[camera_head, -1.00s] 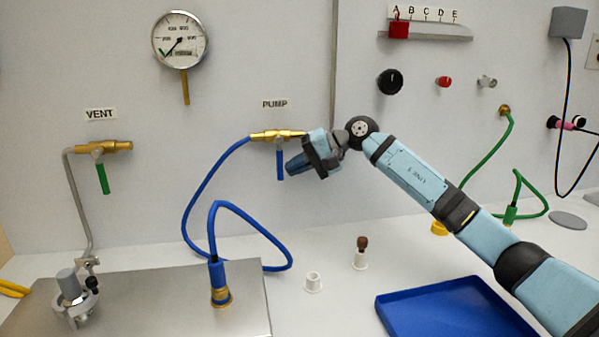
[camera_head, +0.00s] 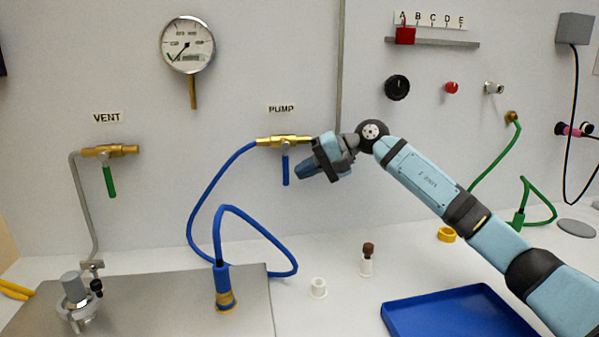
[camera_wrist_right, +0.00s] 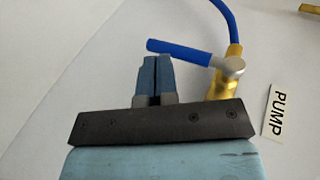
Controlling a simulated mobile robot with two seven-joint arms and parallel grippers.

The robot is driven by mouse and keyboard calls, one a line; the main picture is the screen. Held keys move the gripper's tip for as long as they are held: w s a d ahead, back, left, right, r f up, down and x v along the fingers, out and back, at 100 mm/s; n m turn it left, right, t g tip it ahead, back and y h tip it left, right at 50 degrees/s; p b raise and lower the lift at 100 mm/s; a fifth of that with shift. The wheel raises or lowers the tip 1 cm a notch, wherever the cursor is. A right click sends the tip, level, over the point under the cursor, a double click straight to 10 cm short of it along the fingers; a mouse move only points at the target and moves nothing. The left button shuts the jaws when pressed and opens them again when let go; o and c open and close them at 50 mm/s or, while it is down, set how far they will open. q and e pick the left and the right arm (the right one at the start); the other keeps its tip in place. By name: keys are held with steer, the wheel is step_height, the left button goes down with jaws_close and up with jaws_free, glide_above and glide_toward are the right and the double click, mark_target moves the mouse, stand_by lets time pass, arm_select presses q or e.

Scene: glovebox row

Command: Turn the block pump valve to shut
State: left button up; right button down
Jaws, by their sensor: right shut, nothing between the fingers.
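The pump valve (camera_head: 284,141) is a brass body on the wall under the PUMP label (camera_head: 281,109). Its blue lever handle (camera_head: 286,168) hangs straight down, across the horizontal body. My right gripper (camera_head: 300,174) is shut and empty, just to the right of the handle. In the right wrist view the shut fingers (camera_wrist_right: 155,78) are beside the blue handle (camera_wrist_right: 178,51), whose free end lies close to the fingertips. I cannot tell whether they touch. The brass valve body (camera_wrist_right: 222,85) shows there too. My left gripper is not in view.
A blue hose (camera_head: 205,190) loops from the valve to a fitting on the steel plate (camera_head: 160,300). The vent valve (camera_head: 110,151) with a green handle is at the left.

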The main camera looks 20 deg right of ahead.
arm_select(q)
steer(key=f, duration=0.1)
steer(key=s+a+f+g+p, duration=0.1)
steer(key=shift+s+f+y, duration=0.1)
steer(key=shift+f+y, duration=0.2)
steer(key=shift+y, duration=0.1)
arm_select(e)
steer(key=v, duration=1.2)
steer(key=shift+d+r, duration=0.15)
steer(key=shift+r, duration=0.05)
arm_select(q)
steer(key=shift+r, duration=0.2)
arm_select(e)
steer(key=shift+s, duration=0.15)
